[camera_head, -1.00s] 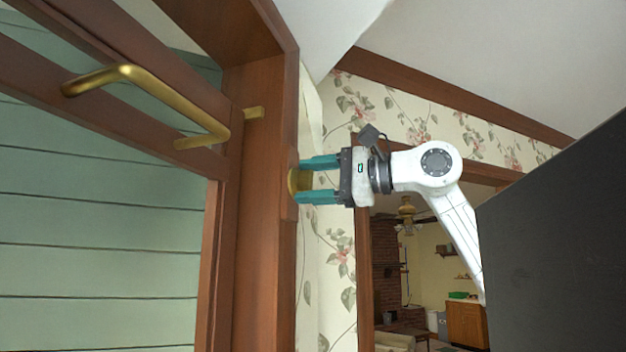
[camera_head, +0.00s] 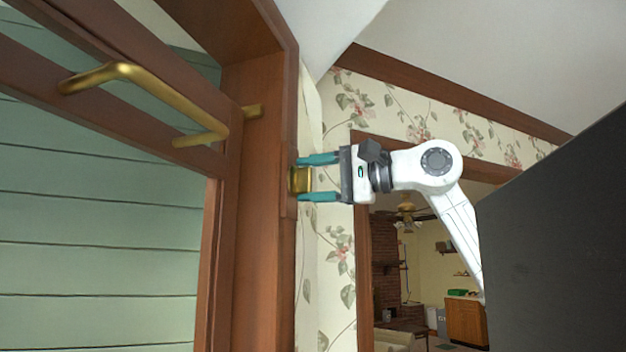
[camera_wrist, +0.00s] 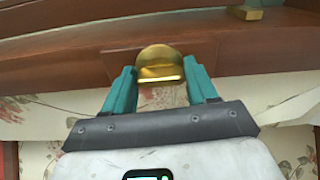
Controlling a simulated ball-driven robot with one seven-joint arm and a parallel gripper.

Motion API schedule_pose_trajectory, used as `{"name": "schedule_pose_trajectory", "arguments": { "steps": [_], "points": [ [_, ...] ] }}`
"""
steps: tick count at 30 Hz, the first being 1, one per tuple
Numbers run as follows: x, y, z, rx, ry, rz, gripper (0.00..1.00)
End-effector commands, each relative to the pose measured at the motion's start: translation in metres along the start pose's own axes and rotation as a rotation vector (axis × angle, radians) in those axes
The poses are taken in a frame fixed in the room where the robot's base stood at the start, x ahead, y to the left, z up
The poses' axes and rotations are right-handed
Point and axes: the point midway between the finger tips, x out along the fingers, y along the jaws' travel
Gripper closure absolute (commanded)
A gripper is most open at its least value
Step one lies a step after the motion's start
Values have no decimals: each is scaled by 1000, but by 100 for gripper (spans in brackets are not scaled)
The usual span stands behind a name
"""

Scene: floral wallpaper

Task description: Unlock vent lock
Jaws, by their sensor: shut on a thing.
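The vent lock is a brass piece (camera_head: 301,180) on the side of the brown wooden window frame. It also shows in the wrist view (camera_wrist: 160,66) as a rounded gold knob on a wooden block. My gripper (camera_head: 316,177) reaches it from the right, with one teal finger above and one below. In the wrist view my gripper (camera_wrist: 161,88) has its fingers on either side of the knob, shut on it. The exact finger contact is hard to see.
A brass bar handle (camera_head: 150,88) juts from the vent sash at upper left. The wooden frame (camera_head: 262,200) stands left of my gripper. Floral wallpaper (camera_head: 340,240) lies behind it. A doorway opens to another room at lower right.

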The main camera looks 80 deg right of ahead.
Motion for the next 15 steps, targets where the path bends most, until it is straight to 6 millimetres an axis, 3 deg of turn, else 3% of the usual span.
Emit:
{"name": "schedule_pose_trajectory", "arguments": {
  "steps": [3, 4, 11, 15],
  "points": [
    [1, 3, 2, -1, -5, 8, 73],
    [1, 3, 2, -1, -6, 9, 42],
    [1, 2, 2, 0, -4, 6, 20],
    [1, 2, 1, 1, -3, 5, 19]
  ]
}}
